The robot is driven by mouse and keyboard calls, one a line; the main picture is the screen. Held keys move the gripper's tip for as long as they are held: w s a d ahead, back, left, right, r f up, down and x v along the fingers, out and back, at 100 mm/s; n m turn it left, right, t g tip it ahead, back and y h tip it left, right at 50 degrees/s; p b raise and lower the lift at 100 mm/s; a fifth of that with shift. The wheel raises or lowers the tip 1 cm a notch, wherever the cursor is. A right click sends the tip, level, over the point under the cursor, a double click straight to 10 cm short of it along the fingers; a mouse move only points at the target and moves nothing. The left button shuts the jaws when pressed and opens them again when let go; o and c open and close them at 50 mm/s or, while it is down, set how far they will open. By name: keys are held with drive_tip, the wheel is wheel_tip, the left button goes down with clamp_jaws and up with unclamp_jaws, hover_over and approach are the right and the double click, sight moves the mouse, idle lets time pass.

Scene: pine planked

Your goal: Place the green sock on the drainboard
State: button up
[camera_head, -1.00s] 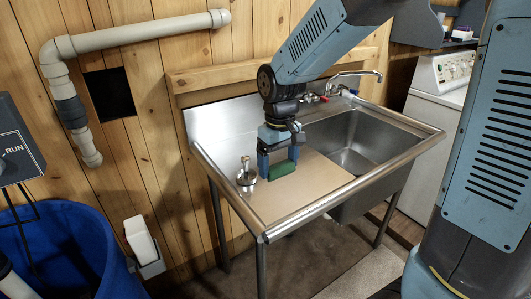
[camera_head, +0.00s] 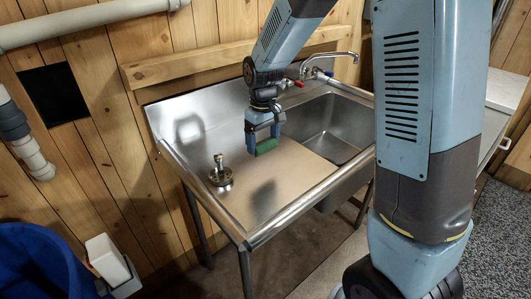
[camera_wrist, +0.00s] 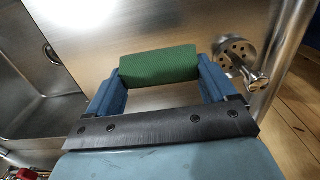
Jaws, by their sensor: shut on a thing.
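The green sock (camera_head: 266,146) is a rolled, cylinder-like bundle held crosswise between the fingers of my gripper (camera_head: 264,138). In the wrist view the sock (camera_wrist: 160,66) spans the gap between the two blue fingers, one at each end. My gripper is shut on it. The drainboard (camera_head: 296,178) is the flat steel part of the sink unit, left of the basin. The sock hangs above it, apart from the surface, with a dark shadow on the board below. The drainboard also shows behind the sock in the wrist view (camera_wrist: 150,25).
A metal sink strainer (camera_head: 220,174) stands on the drainboard left of the sock; the wrist view shows its perforated base (camera_wrist: 236,50). The basin (camera_head: 325,125) and faucet (camera_head: 335,56) are to the right. A raised rim edges the unit. The board's front is clear.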

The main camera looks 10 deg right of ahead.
hover_over(266, 161)
drive_tip(key=f, duration=0.4)
drive_tip(key=shift+s+f, duration=0.2)
drive_tip(key=shift+f, duration=1.6)
drive_tip(key=o, duration=0.9)
drive_tip(key=shift+w, duration=0.1)
drive_tip(key=shift+o, duration=0.2)
